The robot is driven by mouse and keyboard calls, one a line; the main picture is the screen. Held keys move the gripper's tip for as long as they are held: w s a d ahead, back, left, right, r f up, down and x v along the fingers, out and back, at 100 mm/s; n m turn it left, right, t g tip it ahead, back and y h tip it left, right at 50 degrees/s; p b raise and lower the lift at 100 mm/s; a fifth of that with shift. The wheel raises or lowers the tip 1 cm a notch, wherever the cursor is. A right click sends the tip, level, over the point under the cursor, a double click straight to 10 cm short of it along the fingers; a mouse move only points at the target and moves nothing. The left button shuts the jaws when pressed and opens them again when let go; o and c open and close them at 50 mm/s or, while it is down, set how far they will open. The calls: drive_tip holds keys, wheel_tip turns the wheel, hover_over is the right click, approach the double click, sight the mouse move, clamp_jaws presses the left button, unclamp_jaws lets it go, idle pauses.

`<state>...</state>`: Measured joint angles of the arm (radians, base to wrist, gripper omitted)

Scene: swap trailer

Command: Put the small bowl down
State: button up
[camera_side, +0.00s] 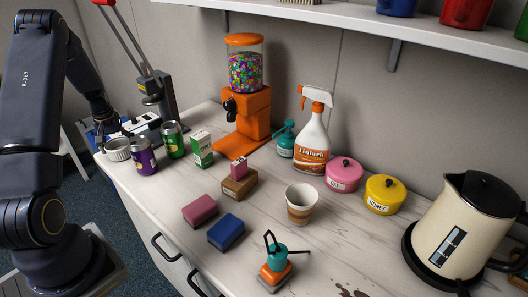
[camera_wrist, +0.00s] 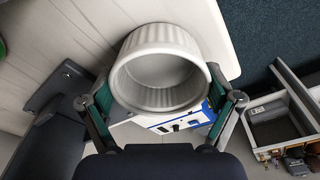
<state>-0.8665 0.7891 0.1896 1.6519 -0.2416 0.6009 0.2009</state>
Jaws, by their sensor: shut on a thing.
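The small bowl (camera_side: 117,149) is white with ribbed sides, near the far left end of the counter. My gripper (camera_side: 111,138) is shut on it from above. In the wrist view the bowl (camera_wrist: 166,104) sits between the two green-padded fingers of my gripper (camera_wrist: 162,84), its open mouth facing the camera and its inside empty. Whether its base touches the counter is hard to tell.
A purple can (camera_side: 143,157) and a green can (camera_side: 173,140) stand just right of the bowl. A green and white carton (camera_side: 202,150) is beyond them. The counter (camera_side: 160,195) has free room in front, ending at its left edge.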

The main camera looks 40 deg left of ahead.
drive_tip(key=shift+f, duration=0.1)
drive_tip(key=o, duration=1)
wheel_tip(320, 180, up, 12)
drive_tip(key=d, duration=0.1)
drive_tip(key=w+d+r+m+t, duration=0.1)
drive_tip(key=w+d+r, duration=0.1)
drive_tip(key=d+r, duration=0.35)
drive_tip(key=w+d+r+m+t, duration=0.1)
drive_tip(key=w+d+r+m, duration=0.15)
drive_tip(key=d, duration=0.55)
drive_tip(key=s+d+r+m+t, duration=0.1)
drive_tip(key=d+r+m, duration=0.3)
drive_tip(key=d, duration=0.9)
drive_tip(key=s+d+m, duration=0.1)
drive_tip(key=s+d, duration=0.2)
drive_tip(key=d, duration=0.1)
drive_tip(key=s+d+r+m+t, duration=0.1)
drive_tip(key=s+d, duration=0.2)
drive_tip(key=d, duration=0.2)
drive_tip(key=s+d+m+h, duration=0.1)
drive_tip(key=s+d, duration=0.3)
drive_tip(key=shift+d+r+m+t, duration=0.15)
drive_tip(key=shift+d+m+t, duration=0.1)
drive_tip(key=shift+m+t, duration=0.15)
